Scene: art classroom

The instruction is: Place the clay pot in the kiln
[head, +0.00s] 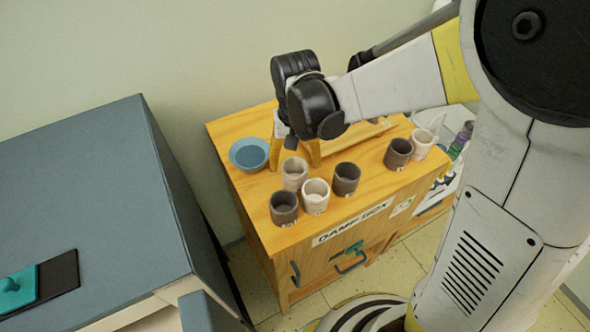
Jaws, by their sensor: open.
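Several small cylindrical pots stand upright on a wooden cabinet (235,140) in the head view. They include a dark front-left pot (284,209), a pale front pot (315,198), a pale pot behind it (294,175) and a dark pot (346,181). I cannot tell which is the clay pot. My gripper (295,158) points down over the cabinet, its yellow fingers open. In the picture the fingers flank the rear pale pot; depth and contact are unclear. A large blue-grey box (75,175) at the left may be the kiln; its interior is hidden.
A blue bowl (249,154) sits left of my gripper. Another dark pot (398,154) and a pale mug (421,144) stand further right. My arm hides part of the cabinet's back. A narrow gap separates the box and the cabinet.

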